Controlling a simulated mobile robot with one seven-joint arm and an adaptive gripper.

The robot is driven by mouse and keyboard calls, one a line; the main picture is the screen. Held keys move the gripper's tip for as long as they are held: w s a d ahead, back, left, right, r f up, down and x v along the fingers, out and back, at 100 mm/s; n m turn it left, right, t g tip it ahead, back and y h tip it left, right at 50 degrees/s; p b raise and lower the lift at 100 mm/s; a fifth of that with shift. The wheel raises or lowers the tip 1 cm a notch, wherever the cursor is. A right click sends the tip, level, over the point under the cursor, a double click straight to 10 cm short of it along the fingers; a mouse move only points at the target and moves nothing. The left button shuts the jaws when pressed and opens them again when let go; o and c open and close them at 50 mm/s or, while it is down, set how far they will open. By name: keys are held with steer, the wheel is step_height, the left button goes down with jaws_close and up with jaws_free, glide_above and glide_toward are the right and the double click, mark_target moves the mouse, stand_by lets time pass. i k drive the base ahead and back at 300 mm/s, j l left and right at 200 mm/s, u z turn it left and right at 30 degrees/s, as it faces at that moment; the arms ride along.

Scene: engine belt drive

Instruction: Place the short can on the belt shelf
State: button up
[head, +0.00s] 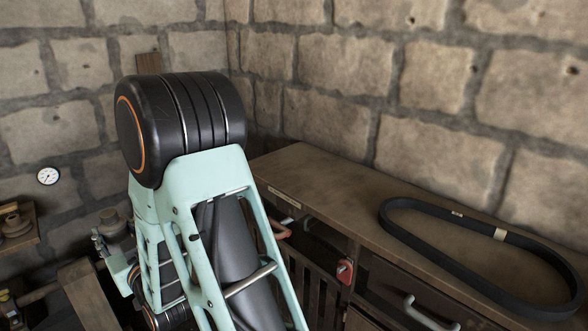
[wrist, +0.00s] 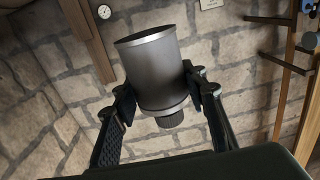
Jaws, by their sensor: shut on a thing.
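A grey metal can (wrist: 155,75) with a pale rim and a dark ribbed knob at its lower end is in the wrist view, slightly tilted in the picture. My gripper (wrist: 160,92) is shut on its sides, one finger pad on each side. The can is in the air against a stone wall, with no surface touching it in view. In the head view I cannot make out the gripper or the can; my arm covers the middle left. The belt shelf (head: 335,192) is a brown wooden top along the wall. A black belt loop (head: 400,233) lies on its right part.
The shelf's left part, nearer the corner, is bare. Under it are drawers with a pale handle (head: 432,316) and a red item (head: 345,271). A round gauge (head: 48,176) hangs on the left wall. In the wrist view, wooden posts (wrist: 88,38) and rails stand around.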

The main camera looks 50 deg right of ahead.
mark_target(306, 180)
steer(key=i, duration=1)
steer(key=i+j+z, duration=0.1)
steer(key=i, duration=0.9)
steer(key=i+z, duration=0.1)
steer(key=z, duration=2.9)
